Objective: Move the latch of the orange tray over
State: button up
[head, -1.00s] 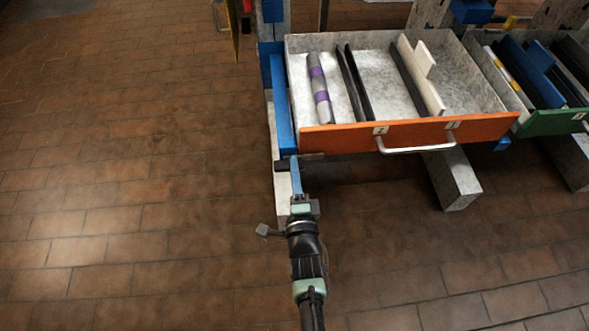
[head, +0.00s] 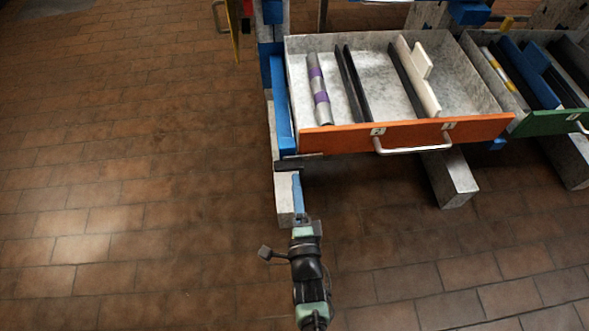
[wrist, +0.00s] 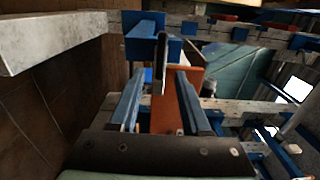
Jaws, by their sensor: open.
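The orange tray (head: 405,136) is pulled out at the top, with an orange front and a pale metal handle; its orange front also shows in the wrist view (wrist: 163,118). The latch (head: 302,162) looks like a dark flat bar at the lower left corner of that front. In the wrist view the latch (wrist: 161,62) stands edge-on, ahead of and between the fingertips. My gripper (head: 297,178) is open and empty, its blue fingers short of the latch with a small gap. In the wrist view both fingers of my gripper (wrist: 160,76) are spread apart.
A blue rail (head: 282,105) runs along the tray's left side. A green-fronted tray (head: 553,121) is on the right. A grey beam (head: 450,180) juts out below the orange tray. Tiled floor (head: 130,180) is clear on the left and in front.

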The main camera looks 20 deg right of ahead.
jog(key=p+v, duration=0.2)
jog(key=v, duration=0.6)
